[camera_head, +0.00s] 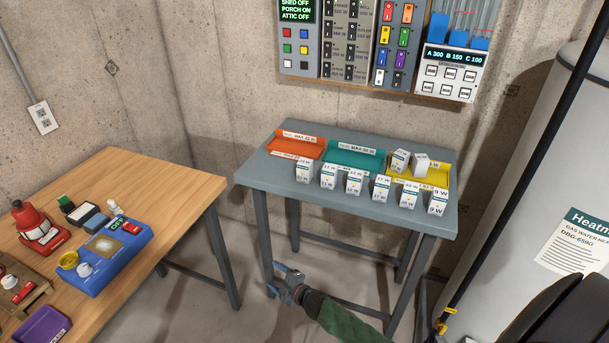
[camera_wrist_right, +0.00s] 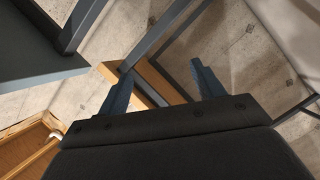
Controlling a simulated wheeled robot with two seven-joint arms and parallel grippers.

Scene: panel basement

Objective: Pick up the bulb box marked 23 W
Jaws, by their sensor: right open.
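Several small white bulb boxes stand on the grey table (camera_head: 262,172). In the head view the leftmost box (camera_head: 303,171) stands in front of the orange tray. More boxes run along the front to the right, ending with a box (camera_head: 438,203) whose label looks like 9 W. Two others (camera_head: 400,160) (camera_head: 421,164) stand at the yellow tray. The labels are too small to tell surely which box is marked 23 W. My right gripper (camera_head: 276,283) is open and empty, low in front of the grey table, below its top. Its two fingers (camera_wrist_right: 163,88) show apart in the wrist view. My left gripper is out of view.
An orange tray (camera_head: 297,139), a teal tray (camera_head: 356,152) and a yellow tray (camera_head: 446,170) line the back of the grey table. A wooden table (camera_head: 150,180) with devices stands at left, a water heater (camera_head: 540,170) at right. Switch panels (camera_head: 350,40) hang above.

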